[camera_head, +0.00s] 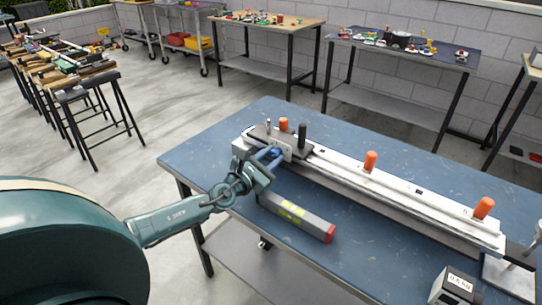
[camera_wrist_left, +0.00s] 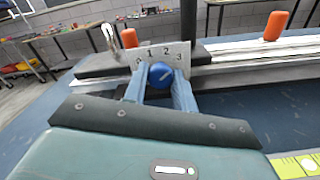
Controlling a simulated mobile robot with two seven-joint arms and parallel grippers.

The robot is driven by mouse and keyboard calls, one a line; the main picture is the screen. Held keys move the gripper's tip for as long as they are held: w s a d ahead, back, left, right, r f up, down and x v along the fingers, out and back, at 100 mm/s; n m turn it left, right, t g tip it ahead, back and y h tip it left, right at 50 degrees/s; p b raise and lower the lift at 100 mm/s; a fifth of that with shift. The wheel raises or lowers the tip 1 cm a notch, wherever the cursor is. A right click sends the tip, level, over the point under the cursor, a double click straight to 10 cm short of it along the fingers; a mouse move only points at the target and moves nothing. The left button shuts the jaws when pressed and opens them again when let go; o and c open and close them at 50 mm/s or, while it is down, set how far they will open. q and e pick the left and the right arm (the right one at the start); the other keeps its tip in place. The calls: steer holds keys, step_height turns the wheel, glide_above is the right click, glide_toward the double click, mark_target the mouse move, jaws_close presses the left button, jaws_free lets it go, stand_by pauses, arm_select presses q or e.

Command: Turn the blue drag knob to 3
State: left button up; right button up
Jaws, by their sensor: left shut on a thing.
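The blue drag knob (camera_wrist_left: 161,75) sits on the front of a grey dial plate (camera_wrist_left: 172,53) marked with numbers, 1, 2 and 3 being readable in the left wrist view. A pale line shows on the knob's face, but I cannot read exactly which number it points at. My left gripper (camera_wrist_left: 160,88) is shut on the knob, with one blue finger on each side of it. In the head view my left gripper (camera_head: 268,156) is at the near left end of the white rail unit, and the knob is hidden behind its fingers. My right gripper is not in view.
The white rail (camera_head: 400,192) with orange handles (camera_head: 370,161) runs across the blue table (camera_head: 190,150). A grey bar with a red end (camera_head: 298,217) lies close in front of it. A weight block (camera_head: 454,287) stands at the front right. A black post (camera_head: 302,135) rises behind the plate.

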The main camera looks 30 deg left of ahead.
arm_select(q)
steer(key=shift+m, duration=0.3)
steer(key=o, duration=0.7)
steer(key=s, duration=0.8)
steer(key=s+a, duration=0.1)
steer(key=s, duration=0.4)
steer(key=shift+b, duration=0.3)
